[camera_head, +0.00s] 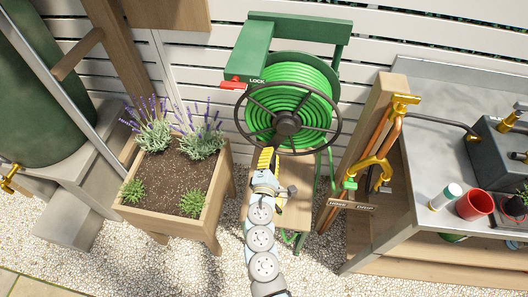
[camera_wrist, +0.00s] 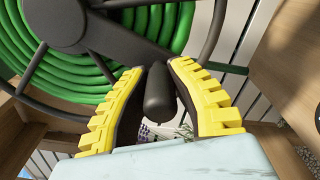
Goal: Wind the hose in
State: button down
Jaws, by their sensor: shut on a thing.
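The hose reel hangs on a green frame (camera_head: 300,22) against the white fence, with green hose (camera_head: 318,75) coiled on it. Its dark handwheel (camera_head: 287,123) faces me. My gripper (camera_head: 266,158) is at the lower left of the wheel rim. In the wrist view, its yellow-padded fingers (camera_wrist: 158,95) are closed around the dark crank handle (camera_wrist: 158,88). The wheel hub and green coils are behind them. A red lever (camera_head: 233,85) is beside the word LOCK on the frame's left. A length of green hose hangs below the reel at right.
A wooden planter (camera_head: 215,205) with lavender stands left of my arm. A small wooden stand (camera_head: 297,205) is under the reel. Gravel covers the ground.

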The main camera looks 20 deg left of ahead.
jog(key=shift+w+d+f+n, duration=0.1)
jog(key=shift+d+f+n, duration=0.05)
jog(key=shift+d+n, duration=0.4)
jog(key=shift+w+d+f+n, duration=0.1)
jog(key=shift+d+n, duration=0.35)
jog(key=shift+n, duration=0.1)
jog(key=c, duration=0.9)
grip_release()
jog(key=shift+w, duration=0.1)
jog(key=shift+o, duration=0.2)
jog(key=s+d, duration=0.2)
jog(key=s, duration=1)
jog(key=shift+d, duration=0.1)
